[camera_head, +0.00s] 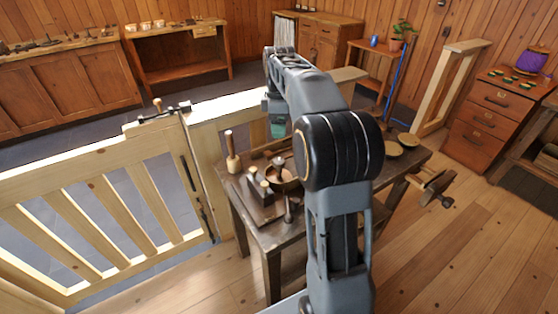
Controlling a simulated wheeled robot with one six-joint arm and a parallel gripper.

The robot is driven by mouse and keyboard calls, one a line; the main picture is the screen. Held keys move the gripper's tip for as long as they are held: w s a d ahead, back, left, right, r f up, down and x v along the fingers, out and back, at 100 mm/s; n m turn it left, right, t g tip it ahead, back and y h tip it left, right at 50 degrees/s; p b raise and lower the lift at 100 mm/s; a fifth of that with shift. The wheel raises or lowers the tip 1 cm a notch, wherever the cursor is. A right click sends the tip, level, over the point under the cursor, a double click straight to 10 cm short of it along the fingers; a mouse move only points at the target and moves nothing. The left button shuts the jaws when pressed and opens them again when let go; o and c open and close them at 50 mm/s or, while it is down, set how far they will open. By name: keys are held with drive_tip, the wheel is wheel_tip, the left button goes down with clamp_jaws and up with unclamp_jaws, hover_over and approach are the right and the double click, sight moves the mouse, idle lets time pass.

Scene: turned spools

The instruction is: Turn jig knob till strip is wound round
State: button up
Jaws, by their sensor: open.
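The jig (262,197) stands on a dark wooden workbench, with a dark base, pale wooden pegs and a round copper-brown part (285,182). My gripper (278,128) hangs from my forearm above the far side of the bench, apart from the knob in the picture. It is open, small and partly hidden by my arm; its fingers are hard to tell.
A pale slatted gate (100,215) is at left. The floor (455,255) at right is clear.

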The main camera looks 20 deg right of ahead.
sight(279, 160)
wheel_tip(279, 160, down, 14)
drive_tip(key=n+b, duration=0.2)
drive_tip(key=shift+r+n, duration=0.1)
drive_tip(key=shift+n, duration=0.3)
idle(0.4)
drive_tip(key=c, duration=0.9)
